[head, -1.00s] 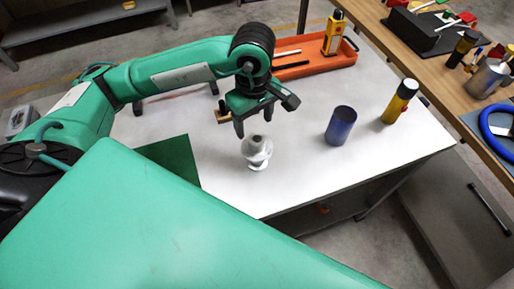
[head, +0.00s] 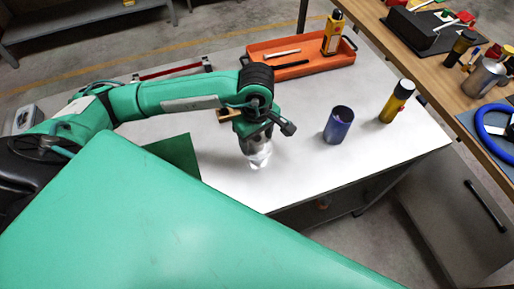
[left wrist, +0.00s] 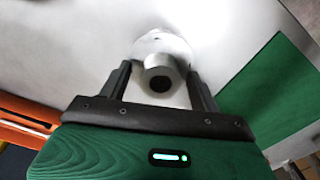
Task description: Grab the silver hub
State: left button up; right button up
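The silver hub (head: 259,156) stands on the white table (head: 330,170) in the head view, its upper part hidden by my left gripper (head: 256,143). In the left wrist view the hub (left wrist: 160,62) shows a round end with a dark hole, pointing at the camera. My left gripper's two dark fingers (left wrist: 160,88) are spread on either side of the hub's narrow part. A gap shows between the fingers and the hub, so it is not held. My right gripper is not in view.
A blue cup (head: 338,125) and a yellow bottle (head: 397,101) stand to the right. An orange tray (head: 262,52) with tools lies behind. A green mat (head: 178,153) is at the left, and a small wooden block (head: 227,114) is behind the gripper.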

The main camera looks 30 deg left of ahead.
pick_arm(q)
grip_shut()
jog(key=shift+r, duration=0.1)
